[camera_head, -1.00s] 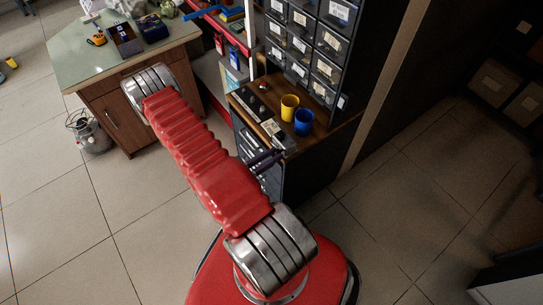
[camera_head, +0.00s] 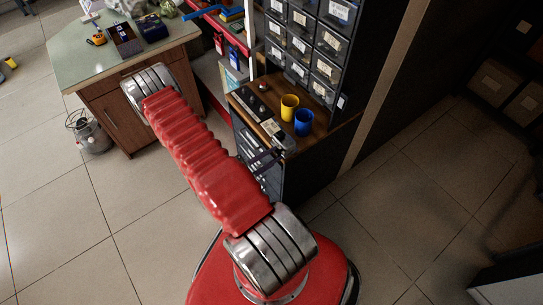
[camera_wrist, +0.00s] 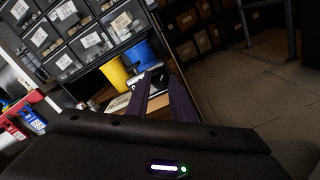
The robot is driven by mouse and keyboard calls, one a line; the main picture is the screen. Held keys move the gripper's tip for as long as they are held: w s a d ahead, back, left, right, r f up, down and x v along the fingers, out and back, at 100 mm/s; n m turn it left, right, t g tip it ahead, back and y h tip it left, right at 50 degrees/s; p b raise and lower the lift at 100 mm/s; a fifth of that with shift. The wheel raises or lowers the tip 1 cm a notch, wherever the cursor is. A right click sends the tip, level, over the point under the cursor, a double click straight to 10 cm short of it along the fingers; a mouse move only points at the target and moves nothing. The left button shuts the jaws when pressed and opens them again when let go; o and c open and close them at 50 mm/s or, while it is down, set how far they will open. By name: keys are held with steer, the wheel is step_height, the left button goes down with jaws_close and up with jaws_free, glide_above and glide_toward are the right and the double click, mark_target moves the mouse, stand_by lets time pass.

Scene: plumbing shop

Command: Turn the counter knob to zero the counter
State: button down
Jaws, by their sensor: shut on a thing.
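The counter (camera_head: 285,142) is a small grey device at the front right corner of the wooden worktop, beside the cups. In the wrist view, the two dark purple fingers of my gripper (camera_wrist: 160,76) point ahead and close on a small dark part at the counter. The knob itself is mostly hidden between the fingertips, and I cannot read the counter's digits.
A yellow cup (camera_head: 289,107) and a blue cup (camera_head: 303,122) stand close behind the counter. Labelled drawer bins (camera_head: 327,68) rise behind the worktop (camera_head: 318,125). A green-topped bench (camera_head: 75,62) is at the upper left.

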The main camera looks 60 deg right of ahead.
steer(key=m, duration=0.4)
steer(key=shift+f, duration=0.1)
steer(key=shift+s+a+m, duration=0.1)
steer(key=shift+m, duration=1.7)
steer(key=shift+f, duration=0.1)
steer(key=c, duration=1.5)
jaws_free()
steer(key=shift+c, duration=0.2)
steer(key=v, duration=1.3)
steer(key=shift+a, duration=0.35)
